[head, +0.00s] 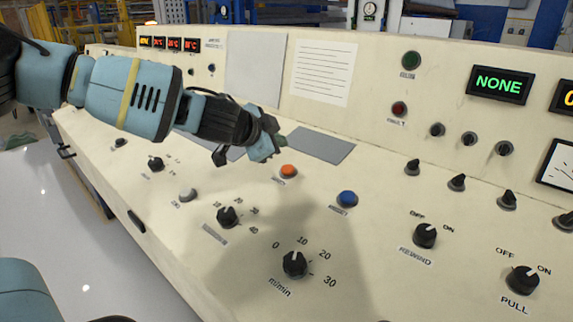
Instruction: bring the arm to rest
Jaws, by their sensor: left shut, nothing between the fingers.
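My left arm reaches in from the left over a cream control console (370,250). My left gripper (274,146) is shut and empty, above the sloped panel, just up and left of an orange button (288,171). It appears apart from the button, though the exact gap is hard to judge. A blue button (347,198) lies to the right of the orange one. My right gripper is not in view; a blue-grey part of my own body shows at the lower left.
The sloped panel carries black knobs, including the m/min dial (295,264), the rewind switch (424,235) and the pull switch (522,280). A display (499,84) on the upright panel reads NONE. Pale open floor (75,240) lies left of the console.

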